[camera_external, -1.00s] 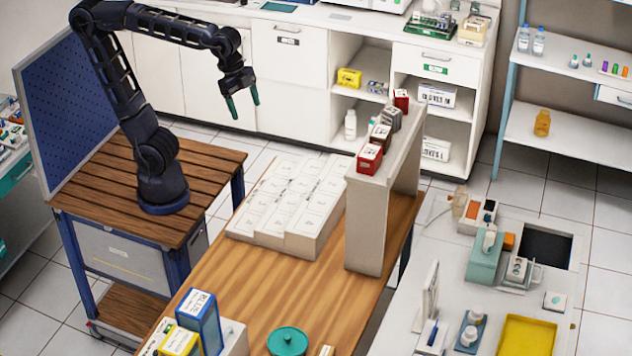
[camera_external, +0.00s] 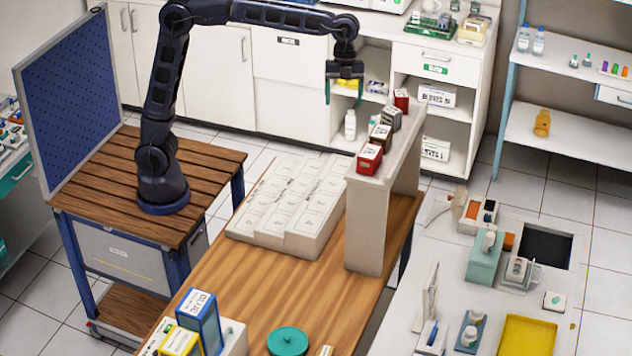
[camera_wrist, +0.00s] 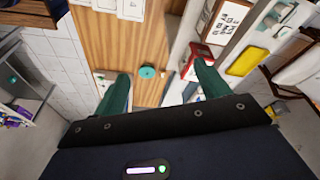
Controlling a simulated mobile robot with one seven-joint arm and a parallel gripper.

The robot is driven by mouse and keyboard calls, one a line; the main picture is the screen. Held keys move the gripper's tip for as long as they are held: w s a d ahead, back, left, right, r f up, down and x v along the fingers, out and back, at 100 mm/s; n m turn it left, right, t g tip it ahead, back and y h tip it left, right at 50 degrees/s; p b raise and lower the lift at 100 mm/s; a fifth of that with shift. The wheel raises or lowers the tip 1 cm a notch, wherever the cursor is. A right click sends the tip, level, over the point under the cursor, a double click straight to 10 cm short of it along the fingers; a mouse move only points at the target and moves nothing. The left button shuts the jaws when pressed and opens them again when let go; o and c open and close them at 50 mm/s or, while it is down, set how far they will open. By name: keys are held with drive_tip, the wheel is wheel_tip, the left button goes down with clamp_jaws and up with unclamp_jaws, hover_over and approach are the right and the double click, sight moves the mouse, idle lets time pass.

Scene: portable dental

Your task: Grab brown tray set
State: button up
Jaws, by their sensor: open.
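A small brown box (camera_external: 381,136) with a pale top, likely the brown tray set, stands on the raised white shelf (camera_external: 370,215), in a row between a red box (camera_external: 369,159) in front and a grey box (camera_external: 391,117) behind. My gripper (camera_external: 344,96) is open and empty, pointing down, to the left of and beyond the brown box in the external view, apart from the row. Its two green fingers show spread in the wrist view (camera_wrist: 161,76). I cannot make out the brown box clearly in the wrist view.
Another red box (camera_external: 401,98) ends the row. White flat boxes (camera_external: 290,205) lie left of the shelf on the wooden table (camera_external: 250,290). A teal round object (camera_external: 288,341) and a blue box (camera_external: 199,318) are at the front. A yellow tray (camera_external: 526,336) lies at right.

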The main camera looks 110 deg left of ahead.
sight(381, 131)
drive_tip(key=w+a+f+m, duration=0.1)
drive_tip(key=w+a, duration=0.1)
drive_tip(key=w, duration=0.1)
drive_tip(key=w+a+f+m+h, duration=0.1)
drive_tip(key=w+a, duration=0.1)
drive_tip(key=w, duration=0.2)
drive_tip(key=w+a+f+m, duration=0.2)
drive_tip(key=w, duration=0.2)
drive_tip(key=shift+a+g, duration=0.2)
drive_tip(key=shift+g, duration=0.2)
drive_tip(key=shift+w+a+f+m, duration=0.2)
drive_tip(key=shift+w+f+m, duration=0.1)
drive_tip(key=shift+w, duration=0.05)
drive_tip(key=shift+h, duration=0.3)
drive_tip(key=x, duration=0.5)
drive_tip(key=shift+s+x, duration=0.2)
drive_tip(key=shift+x, duration=1.2)
drive_tip(key=shift+s+x, duration=0.2)
drive_tip(key=shift+x, duration=1.2)
drive_tip(key=shift+d+r, duration=0.1)
drive_tip(key=shift+d, duration=0.1)
